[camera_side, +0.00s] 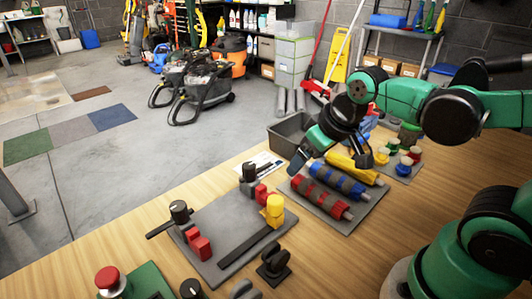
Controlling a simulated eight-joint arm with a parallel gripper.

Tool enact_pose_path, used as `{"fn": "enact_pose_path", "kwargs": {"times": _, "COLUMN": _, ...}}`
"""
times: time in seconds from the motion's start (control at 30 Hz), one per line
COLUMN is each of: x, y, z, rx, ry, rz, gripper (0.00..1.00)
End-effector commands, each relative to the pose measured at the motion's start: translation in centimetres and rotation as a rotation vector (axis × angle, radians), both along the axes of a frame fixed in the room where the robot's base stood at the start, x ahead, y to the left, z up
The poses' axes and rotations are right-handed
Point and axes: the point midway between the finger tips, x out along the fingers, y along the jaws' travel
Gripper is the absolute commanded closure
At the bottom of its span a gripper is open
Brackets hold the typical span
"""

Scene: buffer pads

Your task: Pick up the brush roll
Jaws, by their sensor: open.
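A dark grey bin (283,134) stands behind the pad. A grey plate (212,262) with red blocks, a yellow part and black knobs lies left. Colored knobs (404,169) stand on a pad at right. Bare wooden table (335,262) lies in front.

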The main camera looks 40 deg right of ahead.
Motion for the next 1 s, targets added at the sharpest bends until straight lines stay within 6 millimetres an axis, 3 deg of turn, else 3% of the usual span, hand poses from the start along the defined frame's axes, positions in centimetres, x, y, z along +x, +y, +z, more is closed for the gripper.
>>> {"fn": "enact_pose_path", "kwargs": {"times": 0.2, "x": 0.4, "y": -2.9, "z": -3.2, "rx": 0.004, "ry": 0.265, "rz": -0.03, "gripper": 0.17}}
{"fn": "enact_pose_path", "kwargs": {"times": 0.4, "x": 0.0, "y": -4.4, "z": -5.5, "rx": 0.029, "ry": 0.425, "rz": -0.037, "gripper": 0.17}}
{"fn": "enact_pose_path", "kwargs": {"times": 0.67, "x": -0.2, "y": -4.8, "z": -7.1, "rx": 0.037, "ry": 0.465, "rz": -0.035, "gripper": 0.17}}
{"fn": "enact_pose_path", "kwargs": {"times": 1.0, "x": -0.2, "y": -4.7, "z": -10.7, "rx": 0.036, "ry": 0.462, "rz": -0.036, "gripper": 0.17}}
